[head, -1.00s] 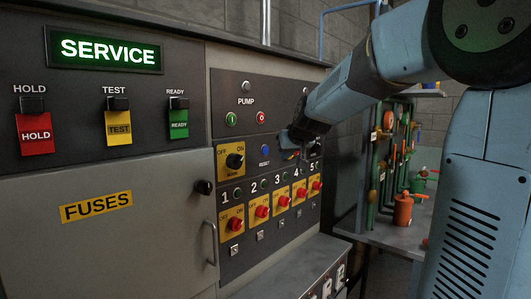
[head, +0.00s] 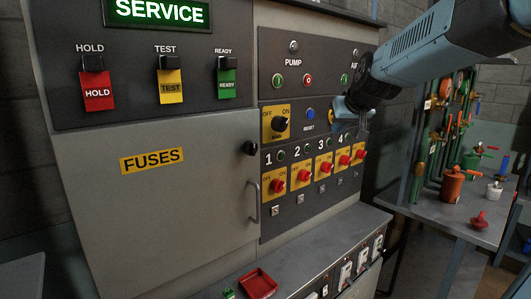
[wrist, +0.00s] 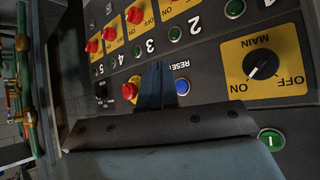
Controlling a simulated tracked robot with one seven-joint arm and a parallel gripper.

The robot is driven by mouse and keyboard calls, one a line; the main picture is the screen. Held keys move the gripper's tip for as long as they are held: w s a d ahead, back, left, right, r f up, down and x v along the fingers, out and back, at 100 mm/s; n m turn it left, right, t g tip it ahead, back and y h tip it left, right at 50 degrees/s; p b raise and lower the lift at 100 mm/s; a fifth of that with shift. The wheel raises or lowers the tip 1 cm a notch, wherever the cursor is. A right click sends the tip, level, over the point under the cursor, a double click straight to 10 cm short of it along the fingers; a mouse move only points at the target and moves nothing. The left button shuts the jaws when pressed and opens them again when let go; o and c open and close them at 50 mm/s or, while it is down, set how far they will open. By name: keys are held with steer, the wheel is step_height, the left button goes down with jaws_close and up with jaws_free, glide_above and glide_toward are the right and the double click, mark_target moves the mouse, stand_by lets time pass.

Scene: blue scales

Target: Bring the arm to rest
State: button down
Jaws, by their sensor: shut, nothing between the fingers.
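My arm (head: 425,55) reaches in from the upper right in the head view. My gripper (head: 362,122) is in front of the grey control panel (head: 330,75), right of the blue RESET button (head: 310,114) and above the numbered switches. In the wrist view my gripper's dark fingers (wrist: 157,75) are together with nothing between them. They point toward the panel beside the blue RESET button (wrist: 182,86) and a red knob on yellow (wrist: 130,90). Whether the fingertips touch the panel cannot be told.
A row of red rotary switches (head: 325,168) and the MAIN switch (head: 280,124) are close to my gripper. The FUSES door (head: 150,200) has a handle. A ledge (head: 290,262) holds a red tray (head: 257,284). Pipes and a table (head: 460,218) stand right.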

steer(key=s+f+g, duration=0.2)
steer(key=s+f, duration=0.3)
steer(key=s, duration=0.9)
steer(key=s+f+m+g+h, duration=0.1)
steer(key=s+f, duration=0.4)
steer(key=s, duration=0.8)
steer(key=shift+s+g, duration=0.4)
steer(key=shift+g, duration=0.2)
steer(key=c, duration=1.8)
jaws_free()
steer(key=shift+f, duration=0.1)
